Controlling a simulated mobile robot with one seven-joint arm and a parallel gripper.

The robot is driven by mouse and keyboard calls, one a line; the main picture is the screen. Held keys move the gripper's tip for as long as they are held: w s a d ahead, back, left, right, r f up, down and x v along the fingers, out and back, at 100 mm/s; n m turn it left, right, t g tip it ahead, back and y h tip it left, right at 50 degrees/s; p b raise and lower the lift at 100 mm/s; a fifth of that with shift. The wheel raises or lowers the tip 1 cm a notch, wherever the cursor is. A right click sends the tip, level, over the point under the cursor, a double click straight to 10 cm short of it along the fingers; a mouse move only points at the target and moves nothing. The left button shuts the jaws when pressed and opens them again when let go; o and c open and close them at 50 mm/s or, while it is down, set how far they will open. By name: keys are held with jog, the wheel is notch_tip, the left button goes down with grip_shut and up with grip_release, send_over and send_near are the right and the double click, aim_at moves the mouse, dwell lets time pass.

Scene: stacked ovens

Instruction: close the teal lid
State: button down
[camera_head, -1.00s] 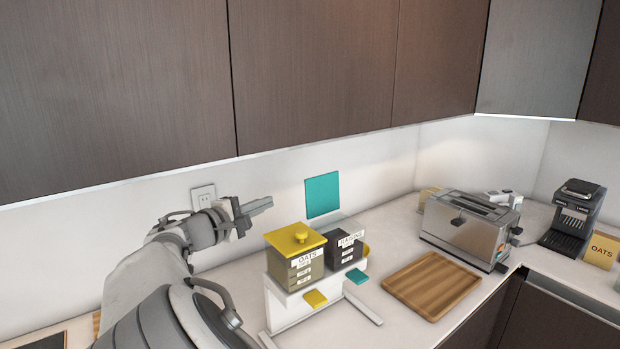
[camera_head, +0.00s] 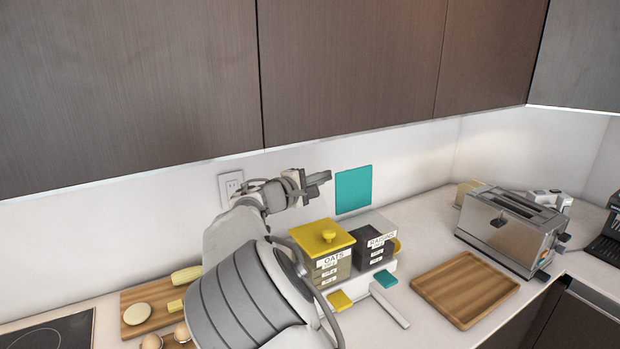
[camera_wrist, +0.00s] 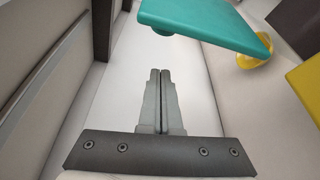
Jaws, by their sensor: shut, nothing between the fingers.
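The teal lid (camera_head: 353,190) stands raised, close to upright, at the back of the dark raisins box (camera_head: 375,250). In the wrist view the teal lid (camera_wrist: 205,22) shows at the top, ahead and to the right of my fingertips. My gripper (camera_head: 326,178) is shut and empty, just left of the lid and above the boxes. In the wrist view the two fingers of my gripper (camera_wrist: 159,72) lie together with a gap between them and the lid. The box's open top is partly seen in the head view.
The oats box (camera_head: 334,268) with a yellow lid (camera_head: 322,237) stands left of the raisins box. Yellow (camera_head: 340,301) and teal (camera_head: 386,279) tabs stick out in front. A wooden board (camera_head: 465,290) and toaster (camera_head: 512,228) are to the right. Upper cabinets (camera_head: 355,70) hang above.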

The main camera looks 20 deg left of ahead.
aim_at(336, 179)
jog(key=shift+s+d+r+p, duration=0.1)
jog(key=shift+s+d+r, duration=0.05)
jog(key=shift+d, duration=0.45)
jog(key=shift+s+d+r+p, duration=0.1)
jog(key=shift+s+d+r, duration=0.1)
jog(key=shift+d, duration=0.4)
jog(key=shift+s+d+r+p, duration=0.1)
jog(key=shift+d+r, duration=0.05)
jog(key=shift+d, duration=0.45)
jog(key=shift+s+f+b, duration=0.1)
jog(key=shift+f+b, duration=0.05)
jog(key=shift+b, duration=0.75)
